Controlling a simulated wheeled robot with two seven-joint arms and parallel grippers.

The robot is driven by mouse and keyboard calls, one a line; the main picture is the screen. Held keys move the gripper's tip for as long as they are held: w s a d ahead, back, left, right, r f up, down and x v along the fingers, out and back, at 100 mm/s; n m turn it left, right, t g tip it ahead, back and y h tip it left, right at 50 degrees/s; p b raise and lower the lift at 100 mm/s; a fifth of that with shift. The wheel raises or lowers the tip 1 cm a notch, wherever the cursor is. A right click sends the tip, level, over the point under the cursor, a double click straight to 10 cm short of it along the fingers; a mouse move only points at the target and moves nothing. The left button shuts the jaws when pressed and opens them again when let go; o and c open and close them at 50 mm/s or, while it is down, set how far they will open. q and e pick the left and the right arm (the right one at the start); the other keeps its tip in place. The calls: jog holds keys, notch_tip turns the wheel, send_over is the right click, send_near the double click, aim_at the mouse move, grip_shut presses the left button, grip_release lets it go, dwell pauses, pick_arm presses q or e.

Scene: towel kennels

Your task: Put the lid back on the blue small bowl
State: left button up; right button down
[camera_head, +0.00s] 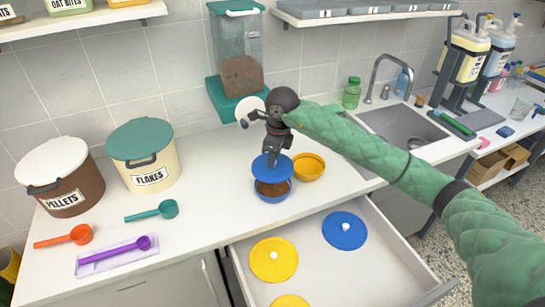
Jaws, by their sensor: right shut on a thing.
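A small blue bowl (273,195) with brown food in it stands on the white counter. My right gripper (272,158) is above the bowl, pointing down, and is shut on a blue lid (265,172). The lid is over the back part of the bowl and looks tilted. The brown food shows below its front edge. I cannot tell whether the lid touches the rim. My left gripper is not in view.
A yellow bowl (309,166) stands close to the right. An open drawer (310,268) below holds a larger blue lid (344,230) and yellow lids (273,260). Bins (145,155) and scoops (155,211) are at left, a sink (405,130) at right.

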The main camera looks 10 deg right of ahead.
jog(key=shift+n, duration=0.6)
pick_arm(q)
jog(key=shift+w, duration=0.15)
pick_arm(e)
jog(key=shift+f, duration=0.2)
